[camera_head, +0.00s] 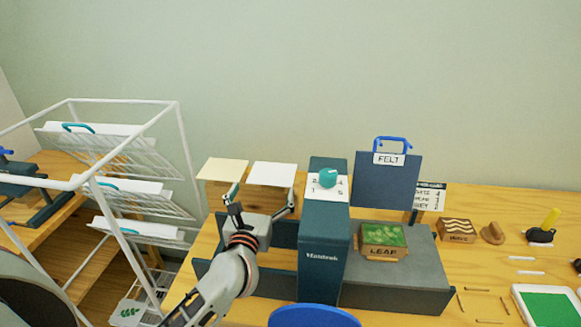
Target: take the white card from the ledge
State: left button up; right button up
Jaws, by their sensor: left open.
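The white card (273,173) lies flat at the back of the table, left of the dark blue press. It rests on a wooden ledge (270,196) whose front shows below it. A cream card (223,169) lies to its left on a similar wooden support, with a small gap between them. My left gripper (262,194) is open and empty, its fingers spread wide just in front of the white card in the picture. I cannot tell whether a finger touches the card or the ledge. My right gripper is out of view.
The tall press (325,257) with a teal knob (327,177) stands close right of the gripper. A leaf block (384,240) lies on its grey bed. A blue felt board (387,180) stands behind. A white wire rack (125,180) stands at left.

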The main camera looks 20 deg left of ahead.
aim_at(272, 174)
pick_arm(q)
jog(key=x, duration=0.5)
jog(key=f+x, duration=0.1)
jog(key=x, duration=0.2)
jog(key=shift+w+d+p, duration=0.25)
jog(key=shift+w+p, duration=0.1)
jog(key=shift+w, duration=0.1)
jog(key=c, duration=0.5)
